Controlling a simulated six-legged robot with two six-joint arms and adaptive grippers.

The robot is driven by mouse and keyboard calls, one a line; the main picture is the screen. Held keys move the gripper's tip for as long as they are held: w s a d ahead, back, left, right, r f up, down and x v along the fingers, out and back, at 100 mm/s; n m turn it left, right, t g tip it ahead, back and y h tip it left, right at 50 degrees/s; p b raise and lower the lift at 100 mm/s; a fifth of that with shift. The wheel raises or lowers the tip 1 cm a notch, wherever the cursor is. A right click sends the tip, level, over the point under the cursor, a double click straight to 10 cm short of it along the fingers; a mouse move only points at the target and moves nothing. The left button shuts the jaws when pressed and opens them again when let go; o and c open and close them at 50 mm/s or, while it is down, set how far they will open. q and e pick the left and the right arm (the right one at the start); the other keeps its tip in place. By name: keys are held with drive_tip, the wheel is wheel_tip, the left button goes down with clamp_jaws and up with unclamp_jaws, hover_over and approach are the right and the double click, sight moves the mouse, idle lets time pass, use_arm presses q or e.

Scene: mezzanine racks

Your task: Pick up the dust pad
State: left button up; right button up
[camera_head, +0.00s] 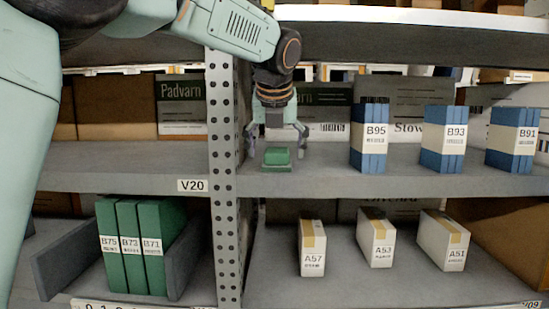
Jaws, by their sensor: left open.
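The dust pad appears to be the small green block (277,157) on the upper shelf, just right of the perforated post. It lies on a flat base close to the shelf's front edge. My left gripper (276,142) points down over it with its fingers spread to either side. The fingertips are a little above the block, and I cannot tell whether they touch it. My right gripper does not show.
The perforated post (222,160) stands just left of the gripper. Blue boxes B95 (369,138), B93 (443,140) and B91 (512,140) stand to the right. Green binders (131,248) and white boxes (376,240) stand on the lower shelf. A shelf board (410,42) runs above.

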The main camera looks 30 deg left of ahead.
use_arm(q)
drive_tip(key=shift+w+f, duration=0.55)
drive_tip(key=shift+w, duration=0.1)
drive_tip(key=shift+s+a+r, duration=0.15)
drive_tip(key=shift+s+r, duration=0.05)
drive_tip(key=shift+s, duration=0.3)
drive_tip(key=c, duration=0.5)
drive_tip(key=shift+w+f, duration=0.15)
drive_tip(key=shift+w, duration=0.1)
drive_tip(key=c, duration=0.6)
drive_tip(key=shift+s, duration=0.1)
drive_tip(key=shift+c, duration=0.8)
